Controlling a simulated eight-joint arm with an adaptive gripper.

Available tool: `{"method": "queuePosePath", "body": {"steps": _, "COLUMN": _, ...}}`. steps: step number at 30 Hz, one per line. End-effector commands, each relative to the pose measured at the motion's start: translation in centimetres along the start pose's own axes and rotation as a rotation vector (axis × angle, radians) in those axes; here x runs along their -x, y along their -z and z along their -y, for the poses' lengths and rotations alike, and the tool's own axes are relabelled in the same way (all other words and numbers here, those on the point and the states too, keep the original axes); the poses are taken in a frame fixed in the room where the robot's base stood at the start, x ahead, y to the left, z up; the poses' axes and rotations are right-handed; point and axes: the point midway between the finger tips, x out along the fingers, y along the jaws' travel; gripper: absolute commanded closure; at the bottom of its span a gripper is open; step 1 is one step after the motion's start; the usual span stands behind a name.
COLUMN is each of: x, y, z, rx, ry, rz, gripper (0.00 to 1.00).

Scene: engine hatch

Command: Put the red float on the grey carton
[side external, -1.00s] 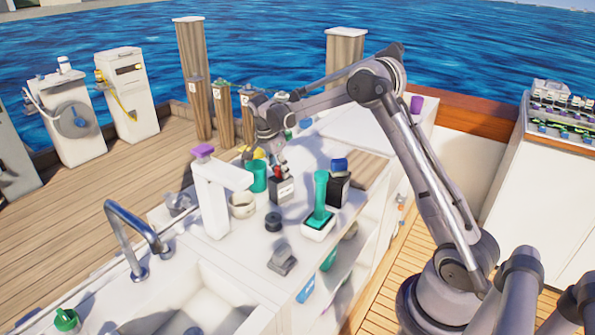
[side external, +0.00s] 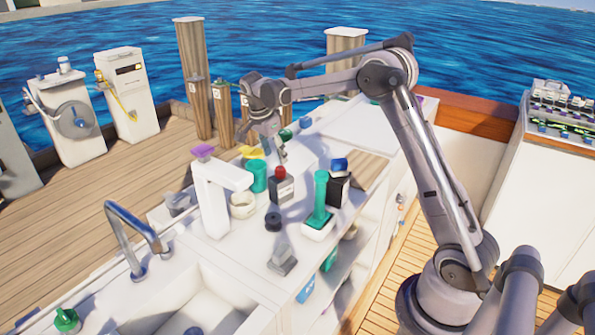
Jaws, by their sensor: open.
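The red float (side external: 280,173) sits on top of a small dark grey box (side external: 281,191), which I take to be the grey carton, on the white counter. The float looks upright and rests near the middle of the box top. My gripper (side external: 282,157) is open and empty just above the float, pointing down, with a small gap between them. The exact spread of the fingers is too small to see.
Close by stand a green cup (side external: 258,178), a cream mug (side external: 242,205), a black round piece (side external: 273,222), a tall green item on a white base (side external: 320,200) and a black box with a blue top (side external: 337,190). A white tap-like post (side external: 212,205) rises to the left.

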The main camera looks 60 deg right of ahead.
Motion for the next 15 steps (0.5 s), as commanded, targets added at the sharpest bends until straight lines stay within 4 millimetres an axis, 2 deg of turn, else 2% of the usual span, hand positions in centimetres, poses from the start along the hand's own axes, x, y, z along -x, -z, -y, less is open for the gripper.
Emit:
{"method": "queuePosePath", "body": {"steps": 1, "x": 1.1, "y": -0.1, "z": 0.0, "rx": 0.001, "ry": 0.0, "rz": 0.0, "gripper": 0.45}}
{"method": "queuePosePath", "body": {"steps": 6, "x": 3.9, "y": 0.0, "z": 0.0, "rx": 0.0, "ry": 0.0, "rz": 0.0, "gripper": 0.45}}
{"method": "queuePosePath", "body": {"steps": 15, "x": 6.2, "y": -0.2, "z": -0.4, "rx": 0.026, "ry": 0.01, "rz": 0.004, "gripper": 0.45}}
